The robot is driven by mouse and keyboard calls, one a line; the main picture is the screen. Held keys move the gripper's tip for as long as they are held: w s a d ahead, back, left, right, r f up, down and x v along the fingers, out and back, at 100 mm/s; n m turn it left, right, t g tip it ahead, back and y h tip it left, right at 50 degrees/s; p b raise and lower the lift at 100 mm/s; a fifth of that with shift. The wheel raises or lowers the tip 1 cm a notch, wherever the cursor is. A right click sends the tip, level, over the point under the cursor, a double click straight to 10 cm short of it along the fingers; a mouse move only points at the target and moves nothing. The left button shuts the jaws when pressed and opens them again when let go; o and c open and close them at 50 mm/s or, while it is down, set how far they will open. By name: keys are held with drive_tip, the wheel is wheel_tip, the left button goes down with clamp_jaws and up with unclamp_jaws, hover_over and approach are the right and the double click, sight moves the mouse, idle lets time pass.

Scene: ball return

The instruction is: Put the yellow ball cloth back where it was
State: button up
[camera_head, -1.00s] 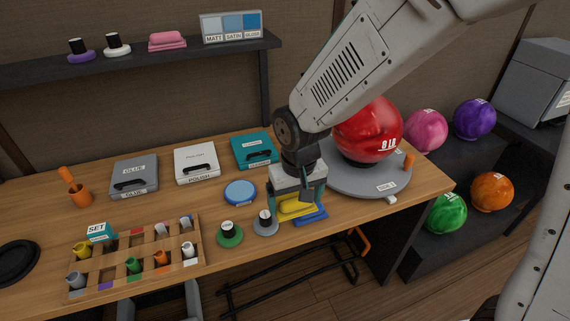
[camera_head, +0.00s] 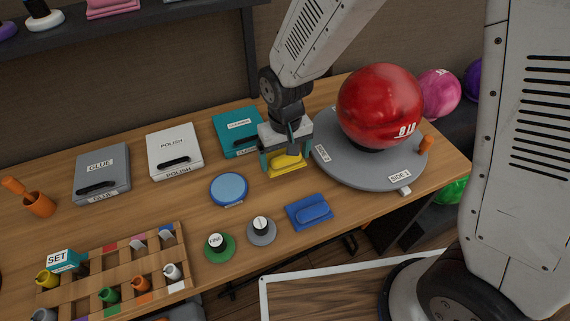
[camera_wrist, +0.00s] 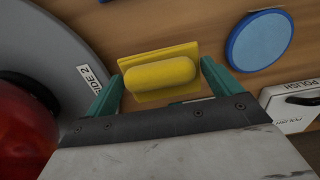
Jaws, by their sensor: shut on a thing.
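My gripper (camera_head: 286,161) is shut on the yellow ball cloth (camera_head: 285,170), a flat yellow pad with a rounded yellow grip on top. In the wrist view the yellow cloth (camera_wrist: 160,72) sits between the two teal fingers. In the head view the cloth is between the teal case and the grey turntable, behind the blue cloth (camera_head: 309,211). I cannot tell whether it touches the table. The blue cloth, of the same shape, lies on the wooden table.
A red ball (camera_head: 380,107) rests on the grey turntable (camera_head: 345,172), right of my gripper. The teal case (camera_head: 237,132), white case (camera_head: 174,150) and round blue pad (camera_head: 229,188) are to the left. Green (camera_head: 219,247) and grey (camera_head: 262,231) discs stand in front. Table between the gripper and blue cloth is clear.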

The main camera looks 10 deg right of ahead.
sight(285, 166)
drive_tip(key=shift+f, duration=2.15)
drive_tip(key=o, duration=0.6)
drive_tip(key=shift+f, duration=0.1)
